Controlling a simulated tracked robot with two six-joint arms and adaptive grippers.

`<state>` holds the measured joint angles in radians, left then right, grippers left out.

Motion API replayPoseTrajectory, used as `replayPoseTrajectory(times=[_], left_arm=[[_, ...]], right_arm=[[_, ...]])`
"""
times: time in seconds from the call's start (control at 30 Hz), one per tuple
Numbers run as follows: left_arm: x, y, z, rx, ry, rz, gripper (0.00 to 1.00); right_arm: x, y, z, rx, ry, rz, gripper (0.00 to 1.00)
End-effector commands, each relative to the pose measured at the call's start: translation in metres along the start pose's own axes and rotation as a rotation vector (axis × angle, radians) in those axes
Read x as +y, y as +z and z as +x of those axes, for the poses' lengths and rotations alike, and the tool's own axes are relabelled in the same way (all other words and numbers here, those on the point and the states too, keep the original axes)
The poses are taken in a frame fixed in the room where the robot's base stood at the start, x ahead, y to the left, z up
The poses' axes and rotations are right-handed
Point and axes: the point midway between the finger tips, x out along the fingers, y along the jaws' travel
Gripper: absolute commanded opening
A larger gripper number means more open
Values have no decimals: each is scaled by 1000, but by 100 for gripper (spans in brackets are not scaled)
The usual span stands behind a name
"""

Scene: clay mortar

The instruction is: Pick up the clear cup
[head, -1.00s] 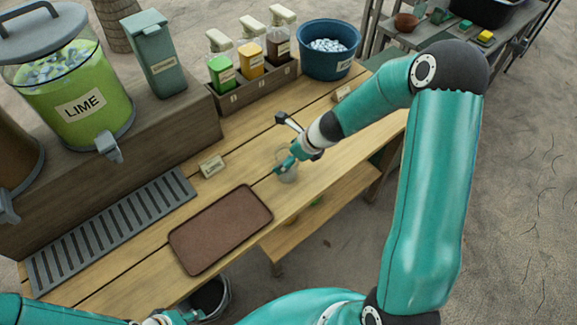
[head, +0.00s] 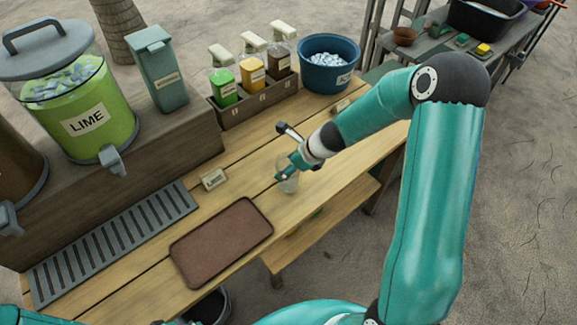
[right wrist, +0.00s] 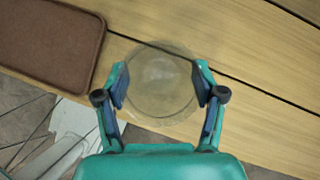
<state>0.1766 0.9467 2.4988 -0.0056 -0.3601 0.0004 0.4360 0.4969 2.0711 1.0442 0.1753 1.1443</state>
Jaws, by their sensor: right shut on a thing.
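The clear cup (head: 289,184) is on the wooden table to the right of the brown tray in the head view. It is see-through and partly hidden by my right gripper (head: 285,171). In the right wrist view the cup (right wrist: 160,80) shows from above as a round, see-through shape. The two fingers of my right gripper (right wrist: 160,86) are on either side of it, shut on it. I cannot tell whether its base touches the table. My left gripper does not show clearly; only a bit of my left arm is at the lower left edge of the head view.
The brown tray (head: 222,240) lies left of the cup. A grey drip grate (head: 112,243), a lime dispenser (head: 85,122) and a small label card (head: 214,179) are further left. A bottle rack (head: 252,104) and a blue ice tub (head: 330,63) stand at the back.

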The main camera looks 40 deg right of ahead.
Motion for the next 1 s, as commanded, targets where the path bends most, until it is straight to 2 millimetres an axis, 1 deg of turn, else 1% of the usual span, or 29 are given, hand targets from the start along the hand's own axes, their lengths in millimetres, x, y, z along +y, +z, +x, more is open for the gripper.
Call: replayPoseTrajectory(times=[0.03,0.17,0.3,0.43,0.47,0.5,0.6,0.8,0.9,1.0], left_arm=[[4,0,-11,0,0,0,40],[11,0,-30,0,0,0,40],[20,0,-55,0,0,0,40],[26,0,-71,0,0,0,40],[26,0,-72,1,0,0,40],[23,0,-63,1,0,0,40],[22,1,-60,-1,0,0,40],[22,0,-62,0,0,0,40],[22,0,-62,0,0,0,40],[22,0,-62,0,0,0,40]], right_arm=[[0,8,-11,-1,-1,-3,37],[0,21,-32,-2,-2,-3,37],[0,40,-61,-2,-2,-3,37],[-1,57,-88,-3,-3,-5,37],[-1,60,-93,-3,-4,-6,37],[0,59,-91,-6,-1,-6,37],[-1,67,-103,-6,-2,-7,37],[-1,87,-136,-3,-4,-5,37],[-1,94,-146,-4,-2,-2,37],[0,97,-152,-2,-1,-1,37]])
